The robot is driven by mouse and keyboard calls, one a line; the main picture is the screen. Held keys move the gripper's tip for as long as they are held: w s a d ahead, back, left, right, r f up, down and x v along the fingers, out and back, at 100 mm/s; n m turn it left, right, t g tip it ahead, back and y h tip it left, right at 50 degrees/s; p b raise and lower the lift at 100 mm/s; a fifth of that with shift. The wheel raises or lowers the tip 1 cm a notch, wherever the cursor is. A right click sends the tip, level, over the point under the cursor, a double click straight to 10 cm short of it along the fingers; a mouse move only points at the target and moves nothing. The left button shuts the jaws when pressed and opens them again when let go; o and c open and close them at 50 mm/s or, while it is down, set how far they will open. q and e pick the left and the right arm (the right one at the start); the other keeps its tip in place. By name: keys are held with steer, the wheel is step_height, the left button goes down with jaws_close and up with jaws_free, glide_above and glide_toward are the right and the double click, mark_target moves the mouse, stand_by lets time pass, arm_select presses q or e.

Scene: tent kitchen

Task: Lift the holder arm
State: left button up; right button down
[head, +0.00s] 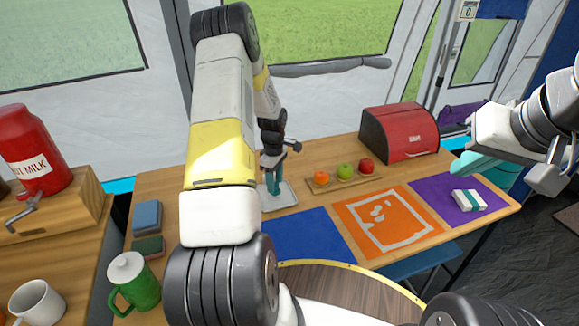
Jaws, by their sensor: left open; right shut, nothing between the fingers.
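My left gripper (273,184) points down over a light grey plate (288,197) on the table. Its teal fingers show only narrowly past my own arm, and I see nothing held in them. A small dark piece (293,146) sticks out to the right beside the wrist; I cannot tell whether it belongs to the gripper or a holder. No holder arm can be made out clearly; my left arm hides much of that area. My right gripper (462,165) has teal fingers, is shut and empty, and hangs near the table's right end, apart from everything.
A wooden tray (345,184) with an orange and two apples and a red bread box (400,130) stand at the back. Blue, orange (352,219) and purple mats lie in front; a white bundle (468,200) is on the purple one. A green jug (140,285) stands front left.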

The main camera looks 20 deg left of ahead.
arm_select(q)
jaws_close()
stand_by(1.4)
